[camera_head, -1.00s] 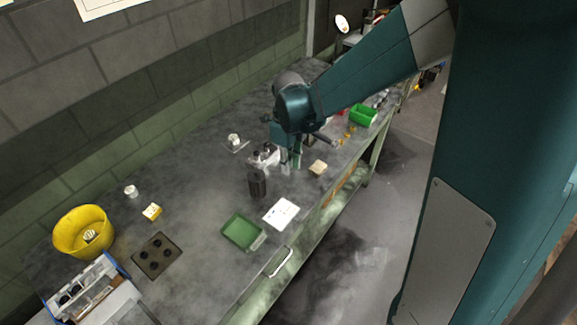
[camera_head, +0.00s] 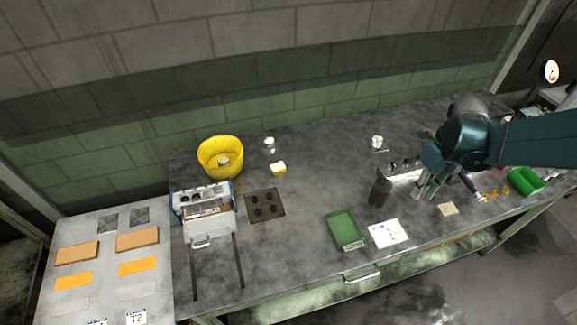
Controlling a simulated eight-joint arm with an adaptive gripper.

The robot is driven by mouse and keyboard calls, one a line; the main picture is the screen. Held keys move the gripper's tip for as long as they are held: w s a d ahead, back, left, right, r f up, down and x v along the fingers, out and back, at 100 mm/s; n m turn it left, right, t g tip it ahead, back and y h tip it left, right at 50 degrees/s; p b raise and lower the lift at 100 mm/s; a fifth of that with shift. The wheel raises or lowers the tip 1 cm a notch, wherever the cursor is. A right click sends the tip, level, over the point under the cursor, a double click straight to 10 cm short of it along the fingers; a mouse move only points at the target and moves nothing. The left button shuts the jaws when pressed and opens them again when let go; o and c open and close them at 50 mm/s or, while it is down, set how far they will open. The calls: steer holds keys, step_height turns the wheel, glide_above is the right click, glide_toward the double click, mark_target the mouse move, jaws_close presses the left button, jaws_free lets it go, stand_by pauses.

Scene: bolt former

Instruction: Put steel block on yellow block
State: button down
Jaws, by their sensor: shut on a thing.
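My gripper (camera_head: 424,189) is low over the right part of the bench, pointing down. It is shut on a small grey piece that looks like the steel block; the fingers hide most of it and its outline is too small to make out. A small yellow block (camera_head: 278,169) with a pale top lies at the back of the bench, left of centre and far to the left of my gripper. Nothing seems to rest on it.
A dark upright block (camera_head: 380,192) and a metal rack (camera_head: 401,174) stand close left of my gripper. A beige block (camera_head: 447,210), white card (camera_head: 388,234), green tray (camera_head: 343,230), dark holed plate (camera_head: 265,206) and yellow bucket (camera_head: 220,157) are around. The bench middle is mostly clear.

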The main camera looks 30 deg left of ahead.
step_height(320, 180, up, 7)
steer(key=w+a+n+p, duration=0.1)
steer(key=a+n+p, duration=0.35)
steer(key=a, duration=2.95)
steer(key=s+a+n+p, duration=0.1)
steer(key=s+a+n, duration=0.3)
steer(key=a, duration=1.2)
steer(key=shift+m, duration=0.45)
steer(key=shift+s+d+f, duration=0.1)
steer(key=shift+s+f, duration=0.1)
steer(key=shift+f, duration=0.65)
steer(key=shift+s+d+f, duration=0.1)
steer(key=shift+s+f, duration=0.15)
steer(key=shift+f, duration=0.55)
steer(key=shift+s+f, duration=0.2)
steer(key=shift+f, duration=0.65)
steer(key=shift+f, duration=3.15)
